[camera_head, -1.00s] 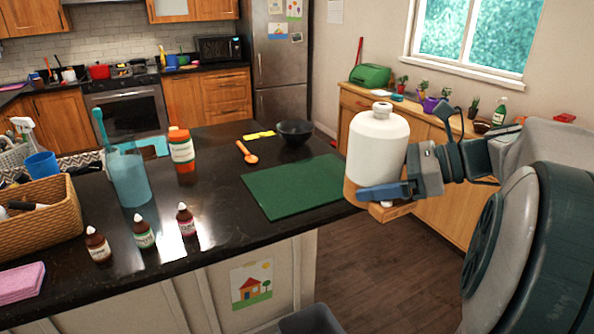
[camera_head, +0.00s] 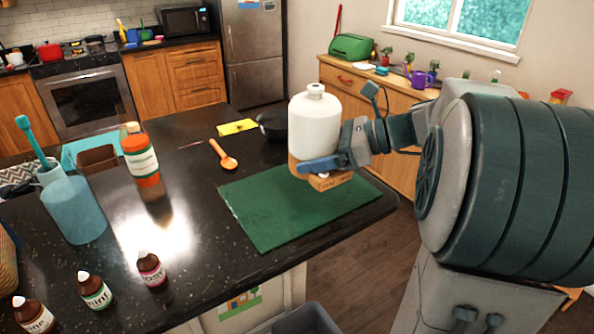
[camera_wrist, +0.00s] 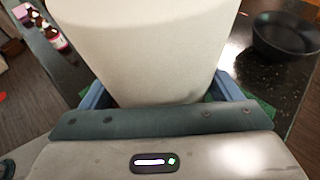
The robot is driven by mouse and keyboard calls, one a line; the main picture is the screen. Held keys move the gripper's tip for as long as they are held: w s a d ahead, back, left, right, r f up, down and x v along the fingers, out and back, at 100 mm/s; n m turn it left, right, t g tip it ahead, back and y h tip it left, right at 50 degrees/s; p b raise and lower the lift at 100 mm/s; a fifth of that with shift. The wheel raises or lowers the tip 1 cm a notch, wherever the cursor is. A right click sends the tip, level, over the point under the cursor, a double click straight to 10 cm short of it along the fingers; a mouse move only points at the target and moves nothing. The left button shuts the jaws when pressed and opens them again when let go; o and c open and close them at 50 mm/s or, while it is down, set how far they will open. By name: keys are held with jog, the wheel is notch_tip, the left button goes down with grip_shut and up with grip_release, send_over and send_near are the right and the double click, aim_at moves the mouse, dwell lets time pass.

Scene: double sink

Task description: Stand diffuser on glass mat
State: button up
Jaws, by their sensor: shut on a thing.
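The diffuser (camera_head: 314,122), a white rounded bottle on a light wooden base, is upright in my gripper (camera_head: 320,166). My gripper is shut on it low down, with a blue finger across the near side of the base. The diffuser fills the upper middle of the wrist view (camera_wrist: 150,45), between the two blue fingers. The glass mat (camera_head: 280,222) is a green rectangle lying flat on the dark counter. In the head view the diffuser's base overlaps the mat's far right part. I see no clear contact; the gap below the base is hard to judge.
A black bowl (camera_head: 273,124) stands just behind the mat. An orange spoon (camera_head: 223,156) and yellow cloth (camera_head: 237,127) lie behind it. A pill bottle (camera_head: 141,160), a blue dispenser (camera_head: 74,209) and several small brown bottles (camera_head: 151,269) stand to the left.

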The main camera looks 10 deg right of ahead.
jog(key=w+a+f, duration=0.1)
jog(key=w, duration=0.1)
jog(key=w+a+f, duration=0.1)
jog(key=shift+w+a+f, duration=0.35)
jog(key=shift+a, duration=0.05)
jog(key=shift+f, duration=2)
jog(key=shift+f, duration=0.2)
jog(key=o, duration=1.2)
jog(key=shift+c, duration=0.2)
jog(key=shift+r, duration=0.2)
jog(key=v, duration=1.2)
jog(key=shift+s+f, duration=0.1)
